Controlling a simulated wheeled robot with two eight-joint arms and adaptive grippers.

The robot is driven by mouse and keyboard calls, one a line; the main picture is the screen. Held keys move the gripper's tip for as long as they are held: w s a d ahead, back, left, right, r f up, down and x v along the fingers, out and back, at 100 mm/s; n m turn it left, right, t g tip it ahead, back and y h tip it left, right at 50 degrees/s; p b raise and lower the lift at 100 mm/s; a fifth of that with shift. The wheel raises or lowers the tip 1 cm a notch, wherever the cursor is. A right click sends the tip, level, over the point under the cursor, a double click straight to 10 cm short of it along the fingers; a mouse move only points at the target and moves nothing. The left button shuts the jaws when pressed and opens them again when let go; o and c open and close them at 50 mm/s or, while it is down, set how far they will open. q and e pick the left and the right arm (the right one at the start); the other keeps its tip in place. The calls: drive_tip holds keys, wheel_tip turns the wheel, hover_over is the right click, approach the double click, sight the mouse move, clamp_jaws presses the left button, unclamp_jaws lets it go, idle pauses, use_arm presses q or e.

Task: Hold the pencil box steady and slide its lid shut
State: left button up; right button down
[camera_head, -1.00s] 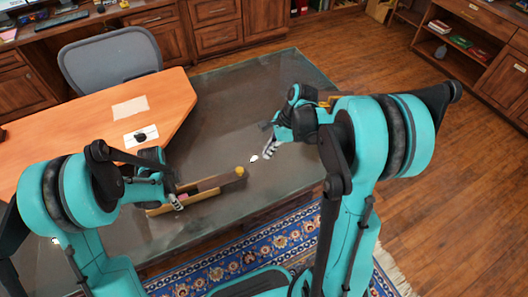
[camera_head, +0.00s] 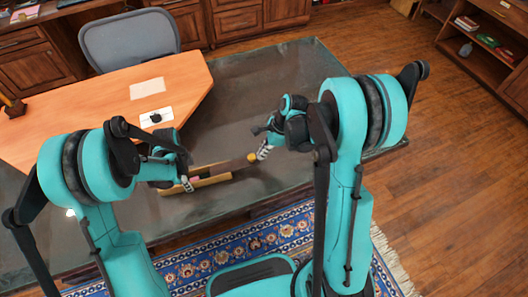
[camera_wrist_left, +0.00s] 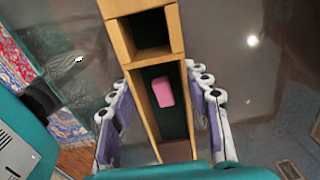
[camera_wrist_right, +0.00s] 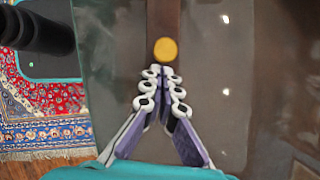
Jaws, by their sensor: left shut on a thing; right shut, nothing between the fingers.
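The wooden pencil box (camera_head: 212,181) lies on the dark glossy table. My left gripper (camera_head: 187,184) is shut around it; in the left wrist view its fingers (camera_wrist_left: 162,95) press both long side walls. That view looks into open compartments, with a pink eraser (camera_wrist_left: 163,92) in the longer one. The brown lid (camera_wrist_right: 165,18) is a narrow strip with a round yellow knob (camera_wrist_right: 165,50), also seen in the head view (camera_head: 252,157) beyond the box's right end. My right gripper (camera_wrist_right: 163,71) is shut and empty, its fingertips close behind the knob. I cannot tell if they touch it.
The dark tabletop (camera_head: 235,110) is clear around the box. An orange desk section (camera_head: 100,105) with a paper and a small dark object on a white card lies behind left. A grey chair (camera_head: 128,38) stands beyond. A patterned rug (camera_head: 225,250) lies at the near side.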

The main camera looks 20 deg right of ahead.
sight(244, 167)
drive_tip(key=shift+a, duration=0.1)
use_arm(q)
drive_tip(key=shift+d, duration=0.1)
use_arm(e)
drive_tip(key=a, duration=1.1)
drive_tip(key=shift+a, duration=0.4)
drive_tip(key=d, duration=0.3)
drive_tip(key=s+d+r, duration=0.1)
drive_tip(key=shift+d, duration=0.35)
use_arm(q)
drive_tip(key=o, duration=1.5)
use_arm(e)
drive_tip(key=v, duration=0.9)
use_arm(q)
drive_tip(key=shift+r, duration=0.1)
use_arm(e)
drive_tip(key=shift+a, duration=0.1)
